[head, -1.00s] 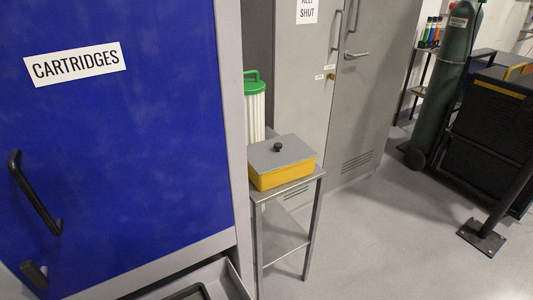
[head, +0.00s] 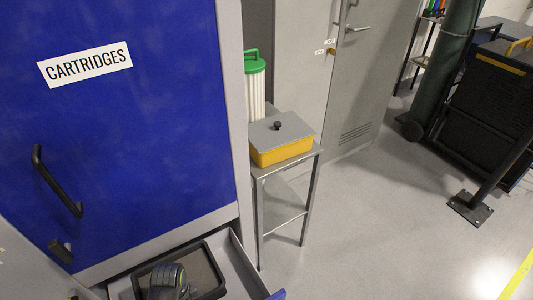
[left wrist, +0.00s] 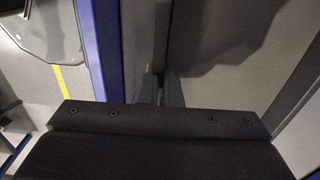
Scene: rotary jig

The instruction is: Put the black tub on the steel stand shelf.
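The black tub (head: 222,277) sits in the open grey drawer (head: 240,275) at the bottom of the head view. Its near part is cut off. A dark rounded part, probably of my left arm, covers some of it. In the left wrist view my left gripper (left wrist: 160,90) points down with its two fingers close together at a dark upright edge, probably the tub's wall. I cannot tell whether they grip it. The steel stand (head: 317,165) is right of the cabinet; its lower shelf (head: 282,208) is bare. My right gripper is not in view.
A yellow box (head: 282,151) with a grey lid fills most of the stand's top. A green-capped white cartridge (head: 255,90) stands behind it. The blue cabinet door (head: 130,150) rises above the drawer. The floor (head: 390,220) right of the stand is clear.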

